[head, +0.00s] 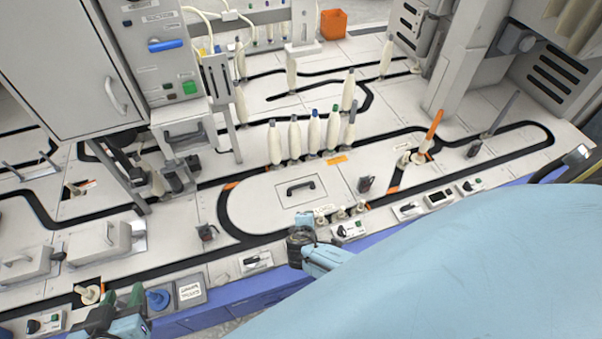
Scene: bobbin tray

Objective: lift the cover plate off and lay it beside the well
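The cover plate is a pale square panel (285,197) with a black bar handle (300,187), lying flat in the white deck inside the black track loop. The well is not visible; the plate's outline looks flush with the deck. My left gripper (124,296) is at the bottom left edge, far from the plate. Its two green fingertips stand apart with nothing seen between them. My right gripper (303,218) is just below the plate, near the deck's front edge, seen from behind. Its fingers are mostly hidden, so its opening cannot be told.
Several cream bobbins (294,138) stand behind the plate. A small dark red-and-black part (365,184) is to its right. Bare deck (255,200) lies left of the plate. My blue arm covers the lower right.

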